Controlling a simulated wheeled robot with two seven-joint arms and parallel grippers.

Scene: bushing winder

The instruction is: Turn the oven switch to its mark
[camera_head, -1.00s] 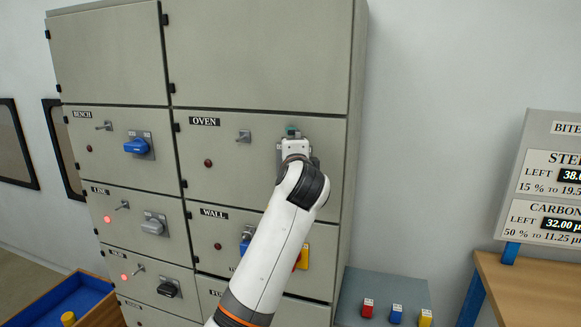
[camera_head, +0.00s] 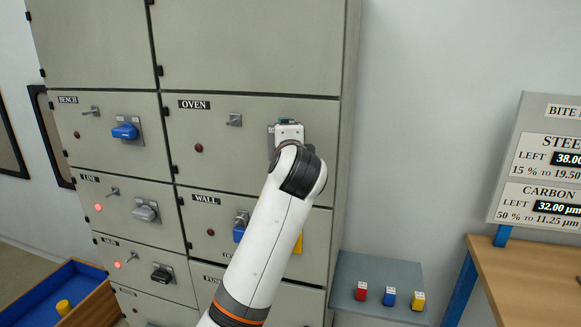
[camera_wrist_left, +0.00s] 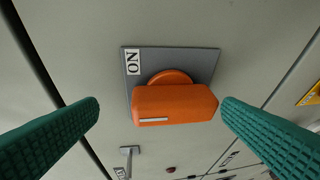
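The oven switch (camera_wrist_left: 175,103) is an orange bar handle on a round hub, on a grey plate (camera_wrist_left: 197,62) with a white ON label (camera_wrist_left: 133,62) beside one end. A short white line is on the handle. In the left wrist view my left gripper (camera_wrist_left: 161,105) has its green fingers apart, one beyond each end of the handle. The right-hand finger is close to the handle; a wider gap shows on the left. In the head view my left gripper (camera_head: 288,122) is in front of the OVEN panel (camera_head: 226,165) and hides the switch. My right gripper is not in view.
The OVEN panel also has a small toggle (camera_head: 234,119) and a dark red lamp (camera_head: 198,148). A blue WALL switch (camera_head: 240,225) is below, partly behind my arm. Neighbouring panels carry blue, grey and black switches. A small shelf (camera_head: 350,270) with coloured blocks is at lower right.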

